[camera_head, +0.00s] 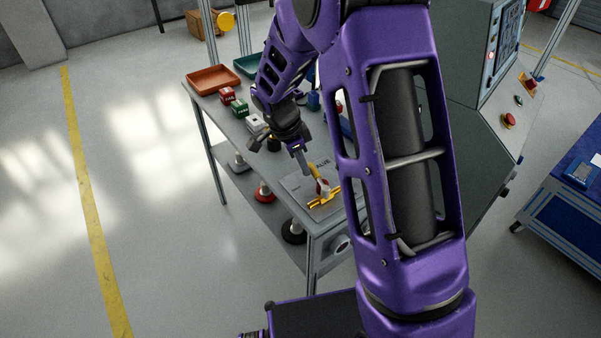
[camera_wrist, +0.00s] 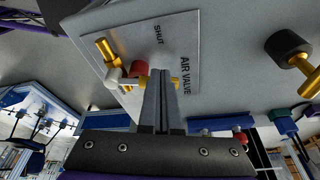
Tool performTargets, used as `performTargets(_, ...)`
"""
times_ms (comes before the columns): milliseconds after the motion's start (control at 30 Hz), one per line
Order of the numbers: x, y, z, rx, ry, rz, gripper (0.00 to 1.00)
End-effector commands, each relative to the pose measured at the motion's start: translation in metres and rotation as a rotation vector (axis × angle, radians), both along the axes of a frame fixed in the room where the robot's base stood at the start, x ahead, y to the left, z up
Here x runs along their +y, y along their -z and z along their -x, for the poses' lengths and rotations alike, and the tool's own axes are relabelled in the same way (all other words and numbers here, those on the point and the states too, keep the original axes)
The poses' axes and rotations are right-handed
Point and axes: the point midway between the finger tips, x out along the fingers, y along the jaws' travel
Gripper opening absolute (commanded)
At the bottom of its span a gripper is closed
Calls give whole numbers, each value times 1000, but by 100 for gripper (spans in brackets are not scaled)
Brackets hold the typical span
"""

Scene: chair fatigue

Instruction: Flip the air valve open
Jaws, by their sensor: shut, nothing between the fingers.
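The air valve (camera_head: 323,187) sits on a grey plate (camera_head: 303,183) near the front corner of the workbench, with a brass pipe and a small red part. In the wrist view the valve's red part (camera_wrist: 140,68) shows just left of my fingertips, with a pale rounded piece and a brass fitting (camera_wrist: 106,50) beside it. The plate (camera_wrist: 180,35) there reads "SHUT" and "AIR VALVE". My gripper (camera_wrist: 161,74) is shut and empty, its tips close beside the valve. I cannot tell if they touch it. In the head view my gripper (camera_head: 304,163) comes down from the upper left.
The workbench (camera_head: 235,115) also holds an orange tray (camera_head: 213,79), a green tray (camera_head: 246,65) and small red and green blocks. A black-capped brass part (camera_wrist: 288,48) stands to the right in the wrist view. A control console with buttons (camera_head: 508,121) stands at right.

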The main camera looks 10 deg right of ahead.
Motion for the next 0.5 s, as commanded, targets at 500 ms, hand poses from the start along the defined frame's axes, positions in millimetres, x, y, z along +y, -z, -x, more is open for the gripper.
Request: performTargets(500,-34,1,-12,2,491,1,0)
